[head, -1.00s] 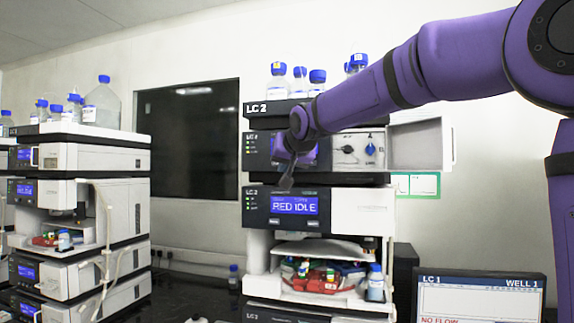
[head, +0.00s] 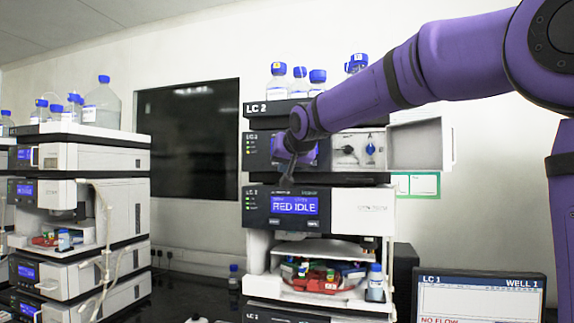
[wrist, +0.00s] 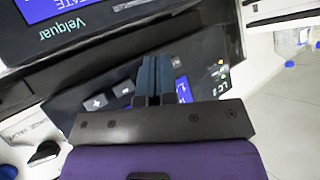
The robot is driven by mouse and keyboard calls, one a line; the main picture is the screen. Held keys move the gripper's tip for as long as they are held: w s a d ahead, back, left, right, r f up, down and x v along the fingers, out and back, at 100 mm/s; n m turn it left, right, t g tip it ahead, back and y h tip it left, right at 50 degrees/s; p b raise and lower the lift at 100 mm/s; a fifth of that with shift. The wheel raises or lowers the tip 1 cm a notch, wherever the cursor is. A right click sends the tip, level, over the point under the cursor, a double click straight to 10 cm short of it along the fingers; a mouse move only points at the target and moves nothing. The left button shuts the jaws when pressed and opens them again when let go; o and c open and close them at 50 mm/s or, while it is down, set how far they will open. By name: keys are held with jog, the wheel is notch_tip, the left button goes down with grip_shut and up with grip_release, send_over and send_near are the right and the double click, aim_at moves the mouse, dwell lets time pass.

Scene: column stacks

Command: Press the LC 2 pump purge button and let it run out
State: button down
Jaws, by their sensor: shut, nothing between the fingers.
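The LC 2 stack (head: 270,109) stands in the middle of the head view. Its upper module, the pump (head: 258,152), has a dark front panel with a valve bay on the right; my wrist covers much of this panel. In the wrist view, the pump panel (wrist: 75,101) shows tilted, with grey plus and minus buttons, a blue display (wrist: 183,88) partly behind the fingers, and lit lamps. My gripper (wrist: 155,62) is shut and empty in front of this panel. It also shows in the head view (head: 288,177). I cannot tell whether the fingertips touch anything; no button labelled purge is readable.
Below the pump is a module with a blue RED IDLE screen (head: 294,206). An open door (head: 418,145) sticks out right of the valve bay. Bottles (head: 278,85) stand on top. Another stack (head: 100,158) is at left, and an LC 1 monitor (head: 480,300) at lower right.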

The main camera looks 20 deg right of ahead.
jog(key=shift+w+d, duration=0.1)
dwell(0.7)
jog(key=shift+w+d, duration=0.15)
jog(key=shift+w, duration=0.1)
jog(key=shift+w+d, duration=0.25)
jog(key=shift+w, duration=0.05)
dwell(0.9)
dwell(0.3)
jog(key=shift+s+a, duration=0.5)
jog(key=shift+s, duration=0.2)
jog(key=s+a, duration=0.1)
jog(key=s, duration=0.1)
jog(key=s+a, duration=0.2)
dwell(0.4)
jog(key=shift+d, duration=0.1)
dwell(0.6)
